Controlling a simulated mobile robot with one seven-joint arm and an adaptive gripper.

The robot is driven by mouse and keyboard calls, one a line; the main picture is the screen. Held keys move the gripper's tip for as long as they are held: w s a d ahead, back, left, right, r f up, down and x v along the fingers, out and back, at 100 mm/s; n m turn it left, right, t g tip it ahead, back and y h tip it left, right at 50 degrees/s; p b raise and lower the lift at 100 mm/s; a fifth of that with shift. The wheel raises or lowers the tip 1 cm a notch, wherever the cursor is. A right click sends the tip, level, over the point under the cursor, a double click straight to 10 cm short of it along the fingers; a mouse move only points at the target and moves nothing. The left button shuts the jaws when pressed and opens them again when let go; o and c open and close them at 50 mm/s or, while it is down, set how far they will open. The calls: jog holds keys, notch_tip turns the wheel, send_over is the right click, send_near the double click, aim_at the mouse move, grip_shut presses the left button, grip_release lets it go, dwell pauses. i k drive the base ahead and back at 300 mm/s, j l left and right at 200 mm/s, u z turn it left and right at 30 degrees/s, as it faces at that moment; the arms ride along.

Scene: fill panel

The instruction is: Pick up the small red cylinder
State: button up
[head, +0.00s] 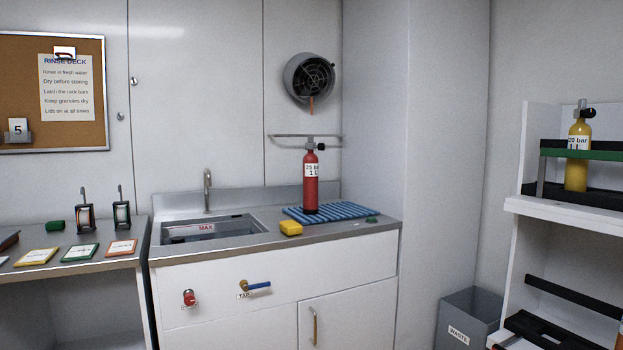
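The small red cylinder (310,183) stands upright on a blue striped mat (350,212) on the counter, right of the sink. The valve shows in front of a wall rail (285,136). My gripper is not in view, and nothing is seen touching the cylinder.
A yellow sponge (291,228) lies left of the mat's front edge, and a small green item (372,220) lies at its right. The sink (210,229) has a tall faucet (208,190). A yellow cylinder (577,155) stands on the right rack. A grey waste bin (468,318) stands on the floor.

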aim_at(310, 161)
jog(key=i+l+u, duration=0.15)
jog(key=i+l, duration=0.2)
jog(key=i+l+u, duration=0.15)
jog(key=i+l, duration=0.25)
jog(key=i, duration=0.15)
jog(key=i+l+u, duration=0.15)
jog(key=i+l, duration=0.3)
jog(key=i+l+u, duration=0.1)
jog(key=i+l, duration=0.3)
jog(key=i+l+u, duration=0.15)
jog(key=i+l, duration=0.2)
jog(key=l, duration=0.25)
jog(key=i+l+u, duration=0.15)
jog(key=i+l, duration=0.2)
jog(key=l, duration=0.2)
